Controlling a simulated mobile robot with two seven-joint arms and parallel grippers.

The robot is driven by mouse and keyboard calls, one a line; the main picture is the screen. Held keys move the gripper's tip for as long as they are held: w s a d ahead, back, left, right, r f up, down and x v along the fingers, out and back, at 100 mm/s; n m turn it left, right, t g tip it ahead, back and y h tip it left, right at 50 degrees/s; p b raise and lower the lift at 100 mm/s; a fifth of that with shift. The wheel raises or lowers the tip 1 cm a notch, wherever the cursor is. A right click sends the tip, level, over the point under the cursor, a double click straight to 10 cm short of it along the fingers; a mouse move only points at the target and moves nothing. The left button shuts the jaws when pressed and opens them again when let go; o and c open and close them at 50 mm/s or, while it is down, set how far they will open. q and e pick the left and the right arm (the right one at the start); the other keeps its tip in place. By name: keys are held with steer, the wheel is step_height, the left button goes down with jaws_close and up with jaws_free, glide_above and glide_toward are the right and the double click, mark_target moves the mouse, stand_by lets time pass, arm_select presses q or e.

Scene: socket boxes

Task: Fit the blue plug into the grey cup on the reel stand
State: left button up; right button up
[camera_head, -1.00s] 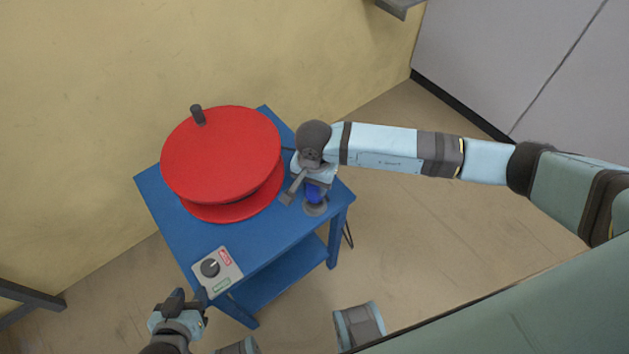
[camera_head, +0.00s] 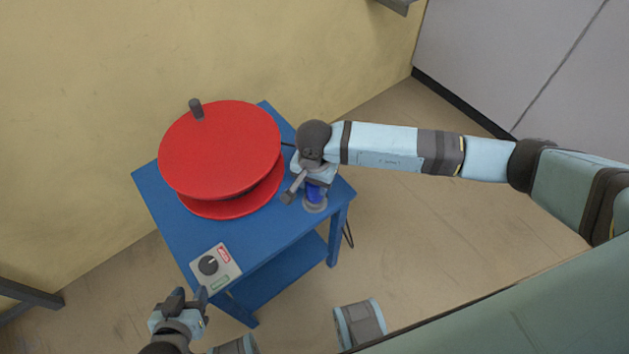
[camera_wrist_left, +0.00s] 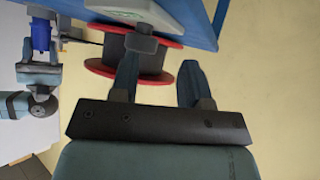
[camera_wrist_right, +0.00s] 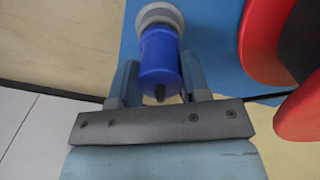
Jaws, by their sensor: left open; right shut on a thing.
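The blue plug (camera_head: 316,193) is between the fingers of my right gripper (camera_head: 303,190). In the right wrist view the plug (camera_wrist_right: 160,60) lies lengthwise between the fingers (camera_wrist_right: 158,80), its far end at the grey cup (camera_wrist_right: 160,14). The grey cup (camera_head: 315,206) sits near the right corner of the blue reel stand (camera_head: 240,238). The plug is in line with the cup and seems to meet it; how deep it sits is hidden. My left gripper (camera_head: 190,297) is open and empty, low beside the stand's front corner; its fingers (camera_wrist_left: 160,75) are apart.
A large red reel (camera_head: 220,150) with a dark crank knob (camera_head: 196,111) fills the stand's back. A control box (camera_head: 215,266) with a dial sits at the front corner. A dark cable (camera_wrist_right: 265,96) runs from the plug toward the reel. Open floor (camera_head: 430,240) lies right of the stand.

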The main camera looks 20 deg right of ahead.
arm_select(q)
steer(key=shift+f+b, duration=0.3)
steer(key=shift+b, duration=0.35)
arm_select(e)
steer(key=shift+f, duration=0.7)
steer(key=o, duration=1)
steer(key=shift+r, duration=0.1)
steer(key=shift+o, duration=0.2)
arm_select(q)
steer(key=shift+r, duration=0.1)
steer(key=shift+w+d+r, duration=0.1)
steer(key=shift+w+r, duration=0.15)
steer(key=shift+r, duration=0.5)
arm_select(e)
step_height(320, 180, up, 2)
steer(key=shift+r, duration=0.25)
arm_select(q)
steer(key=shift+s+f+p, duration=0.1)
steer(key=shift+s+p, duration=0.1)
steer(key=shift+p, duration=0.15)
step_height(320, 180, up, 3)
steer(key=shift+f+p, duration=0.2)
steer(key=shift+p, duration=1)
arm_select(e)
step_height(320, 180, up, 18)
steer(key=shift+r, duration=0.15)
